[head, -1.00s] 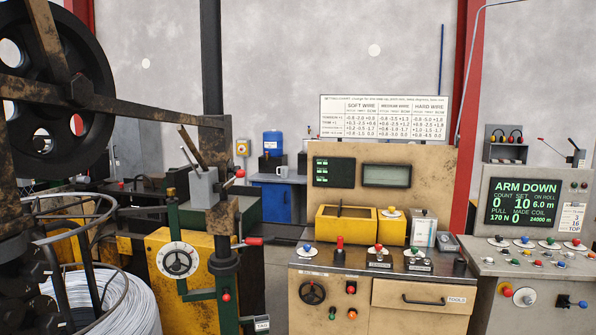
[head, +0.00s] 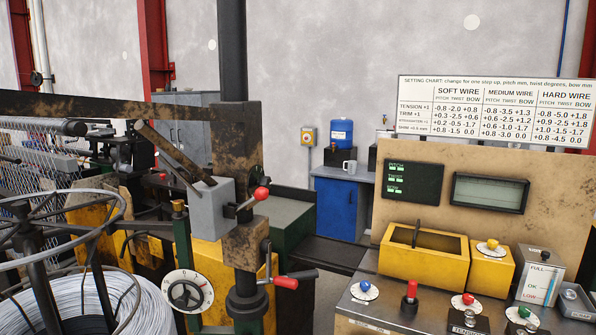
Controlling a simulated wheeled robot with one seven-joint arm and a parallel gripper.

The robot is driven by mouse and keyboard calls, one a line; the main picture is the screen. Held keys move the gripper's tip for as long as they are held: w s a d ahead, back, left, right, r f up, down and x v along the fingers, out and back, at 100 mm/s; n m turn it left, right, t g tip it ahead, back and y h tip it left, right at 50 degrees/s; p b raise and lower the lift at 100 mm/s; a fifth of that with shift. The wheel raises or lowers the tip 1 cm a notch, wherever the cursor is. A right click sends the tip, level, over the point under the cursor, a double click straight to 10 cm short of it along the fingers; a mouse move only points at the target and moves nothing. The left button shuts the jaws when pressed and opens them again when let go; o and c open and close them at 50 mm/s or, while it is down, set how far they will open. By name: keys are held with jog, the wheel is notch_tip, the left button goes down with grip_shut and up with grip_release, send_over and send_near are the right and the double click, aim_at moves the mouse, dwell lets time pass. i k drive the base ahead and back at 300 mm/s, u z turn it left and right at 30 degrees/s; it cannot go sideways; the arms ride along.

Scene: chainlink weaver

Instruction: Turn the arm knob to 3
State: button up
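No label naming an arm knob can be read in the head view. A white numbered dial with a black handwheel (head: 187,291) is on the yellow machine at lower left; its digits are too small to read. On the console at right are a blue knob (head: 364,288), a red knob (head: 467,300), a green knob (head: 524,312) and a yellow knob (head: 491,246), each on a pale round plate. A red-topped lever (head: 411,290) stands between the blue and red knobs. My gripper is not in view.
A wire coil (head: 110,305) under a ring frame fills the lower left. A dark post with red-ended handles (head: 285,282) stands beside the dial. A setting chart (head: 495,112) rises behind the console. A gap of floor lies between machine and console, with a blue cabinet (head: 342,208) behind.

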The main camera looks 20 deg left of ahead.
aim_at(266, 181)
jog(key=i, duration=1.65)
jog(key=u, duration=3.45)
